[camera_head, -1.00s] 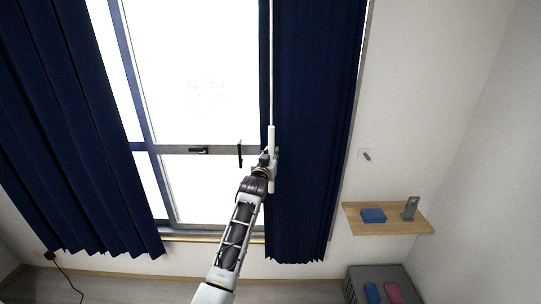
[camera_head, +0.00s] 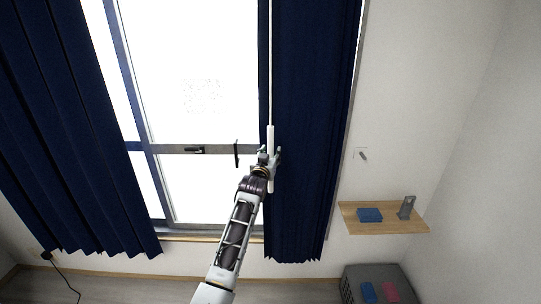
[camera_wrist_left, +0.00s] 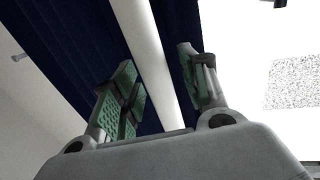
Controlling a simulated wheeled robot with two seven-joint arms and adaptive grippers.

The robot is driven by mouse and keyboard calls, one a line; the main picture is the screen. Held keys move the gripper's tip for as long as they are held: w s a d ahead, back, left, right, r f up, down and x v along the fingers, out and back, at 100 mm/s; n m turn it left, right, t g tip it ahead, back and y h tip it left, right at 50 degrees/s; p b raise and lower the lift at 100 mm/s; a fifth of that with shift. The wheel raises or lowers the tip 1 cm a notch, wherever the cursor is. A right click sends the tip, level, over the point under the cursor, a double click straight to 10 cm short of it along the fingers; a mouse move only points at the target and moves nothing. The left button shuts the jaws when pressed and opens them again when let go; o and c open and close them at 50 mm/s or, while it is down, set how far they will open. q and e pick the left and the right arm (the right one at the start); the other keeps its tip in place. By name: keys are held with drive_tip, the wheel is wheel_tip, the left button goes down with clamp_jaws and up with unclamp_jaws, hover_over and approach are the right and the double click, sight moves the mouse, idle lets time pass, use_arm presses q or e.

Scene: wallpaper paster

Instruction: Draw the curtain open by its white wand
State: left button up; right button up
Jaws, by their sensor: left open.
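The white wand (camera_head: 270,135) hangs vertically in front of the inner edge of the right dark blue curtain panel (camera_head: 312,130). My left gripper (camera_head: 269,157) is at the wand's thick lower part. In the left wrist view the wand (camera_wrist_left: 143,38) runs between the two green-padded fingers of the open gripper (camera_wrist_left: 158,82), with visible gaps at the sides. The curtain panel (camera_wrist_left: 80,50) is behind it in that view. The left curtain panel (camera_head: 60,140) hangs at the far left. Bright window glass (camera_head: 195,80) shows between the panels. My right gripper is not in view.
A wooden shelf (camera_head: 385,227) with a blue item (camera_head: 369,214) and a grey stand (camera_head: 406,207) is on the right wall. A grey crate (camera_head: 381,272) stands below. A window handle (camera_head: 236,153) is just left of the gripper.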

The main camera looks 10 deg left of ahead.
use_arm(q)
drive_tip(key=shift+s, duration=0.1)
drive_tip(key=shift+s, duration=0.1)
drive_tip(key=s, duration=1.1)
drive_tip(key=shift+s, duration=0.3)
idle(0.3)
idle(0.4)
